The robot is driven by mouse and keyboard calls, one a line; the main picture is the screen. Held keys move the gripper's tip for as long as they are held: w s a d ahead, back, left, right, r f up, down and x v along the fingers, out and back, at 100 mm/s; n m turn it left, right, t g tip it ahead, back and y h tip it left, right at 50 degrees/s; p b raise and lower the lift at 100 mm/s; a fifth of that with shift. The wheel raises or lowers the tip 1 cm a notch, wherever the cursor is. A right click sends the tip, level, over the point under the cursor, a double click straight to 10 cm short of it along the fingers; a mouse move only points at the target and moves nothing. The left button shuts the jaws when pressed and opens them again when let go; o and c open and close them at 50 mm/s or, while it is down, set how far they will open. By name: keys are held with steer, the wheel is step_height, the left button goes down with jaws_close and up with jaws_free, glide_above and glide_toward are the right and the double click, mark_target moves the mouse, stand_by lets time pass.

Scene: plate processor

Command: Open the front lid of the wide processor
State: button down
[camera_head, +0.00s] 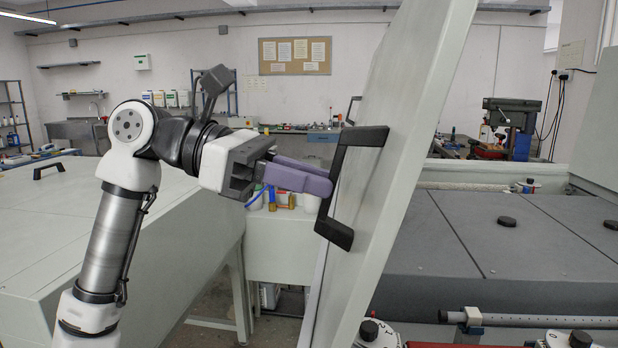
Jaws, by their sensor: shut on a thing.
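The front lid (392,150) of the wide processor (480,238) is a large pale panel. It stands steeply tilted, raised at the centre right, with its top edge out of view. A black bracket handle (350,138) is fixed to its left-facing side. My gripper (325,187), with purple fingers, reaches in from the left and is shut on the handle's long bar. The processor's dark grey top with small black knobs shows behind and right of the lid.
Pale machine housings with a black handle (48,170) fill the left side. Bottles and small containers (280,198) stand behind my gripper. A drill press (512,115) stands at the back.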

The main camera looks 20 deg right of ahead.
steer(key=c, duration=1.3)
jaws_free()
steer(key=shift+s+d, duration=0.1)
steer(key=shift+d, duration=0.05)
steer(key=b+v, duration=0.1)
steer(key=v, duration=1.3)
steer(key=shift+a, duration=0.25)
